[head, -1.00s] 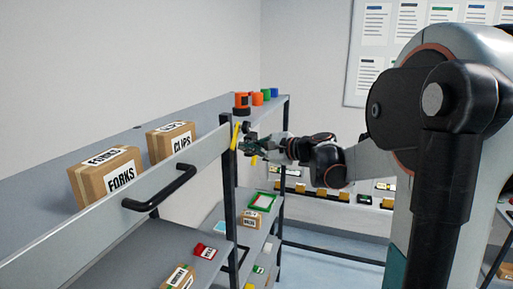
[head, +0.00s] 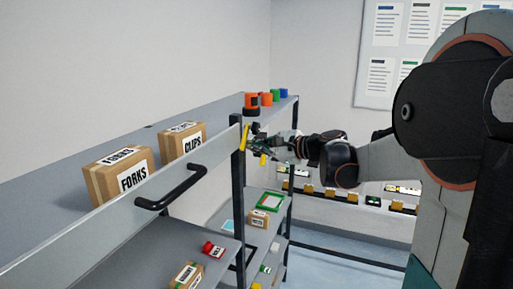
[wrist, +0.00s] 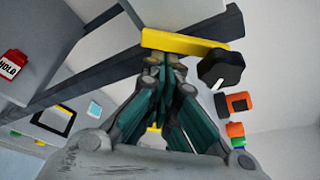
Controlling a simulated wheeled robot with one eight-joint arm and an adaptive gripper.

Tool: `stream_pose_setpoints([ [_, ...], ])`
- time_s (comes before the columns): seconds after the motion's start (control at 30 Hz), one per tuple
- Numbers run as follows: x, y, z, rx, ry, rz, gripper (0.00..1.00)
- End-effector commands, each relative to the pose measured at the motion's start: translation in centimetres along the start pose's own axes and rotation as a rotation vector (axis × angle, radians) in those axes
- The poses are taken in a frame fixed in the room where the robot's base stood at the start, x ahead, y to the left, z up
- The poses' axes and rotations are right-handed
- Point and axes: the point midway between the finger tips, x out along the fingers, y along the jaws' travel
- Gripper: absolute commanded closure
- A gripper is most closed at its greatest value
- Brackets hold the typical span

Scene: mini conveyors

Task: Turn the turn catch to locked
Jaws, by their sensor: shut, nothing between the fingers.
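The turn catch shows as a yellow bar (head: 246,136) at the far end of the grey rail, beside the dark shelf post. In the head view it stands nearly upright, leaning slightly. In the wrist view the yellow bar (wrist: 185,43) runs across just beyond the fingertips, with a black round knob (wrist: 220,68) bearing a white mark at its right end. My gripper (head: 259,144) is at the bar, on its right side. In the wrist view my gripper (wrist: 165,67) is shut and empty, its tips close to the bar; I cannot tell whether they touch.
A black handle (head: 173,188) sticks out from the grey rail (head: 105,222). Boxes marked FORKS (head: 124,178) and CLIPS (head: 184,143) stand on the top shelf. Orange, green and blue items stand at its far end. Lower shelves hold small boxes and a red item (head: 213,249).

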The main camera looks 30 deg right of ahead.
Motion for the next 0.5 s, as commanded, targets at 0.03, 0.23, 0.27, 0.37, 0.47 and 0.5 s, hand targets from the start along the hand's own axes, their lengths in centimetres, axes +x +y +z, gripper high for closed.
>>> stream_pose_setpoints([
  [0.03,-0.01,0.02,0.04,0.006,0.000,0.002,1.00],
  [0.23,-0.06,0.12,0.20,0.036,-0.001,0.013,1.00],
  [0.27,-0.07,0.13,0.22,0.041,-0.001,0.015,1.00],
  [0.37,-0.10,0.18,0.31,0.059,0.000,0.021,1.00],
  [0.47,-0.15,0.24,0.44,0.084,0.000,0.030,1.00],
  [0.5,-0.18,0.27,0.51,0.098,0.000,0.035,1.00],
])
